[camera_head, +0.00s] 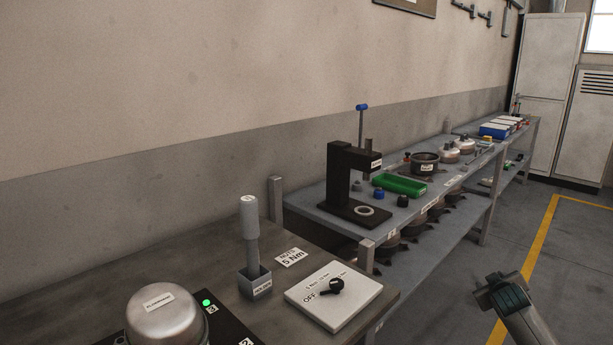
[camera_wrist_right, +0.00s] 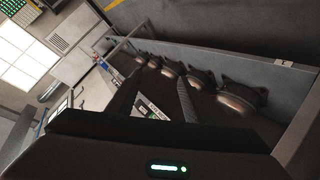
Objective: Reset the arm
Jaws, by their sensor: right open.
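My right gripper (camera_wrist_right: 160,78) shows in the right wrist view with its two dark fingers apart and nothing between them. The view past the fingers is tilted and shows a shelf side and several dark rounded parts (camera_wrist_right: 241,97). In the head view a grey part of my right arm (camera_head: 530,318) comes in at the bottom right, over the floor and right of the benches. The fingers cannot be made out there. My left gripper is in neither view.
A near bench holds a metal dome (camera_head: 160,318), a grey-handled tool in a holder (camera_head: 255,284) and a white switch plate (camera_head: 333,297). Beyond it a long bench carries a black press (camera_head: 345,180) and a green tray (camera_head: 400,185). Open floor (camera_head: 575,270) lies at right.

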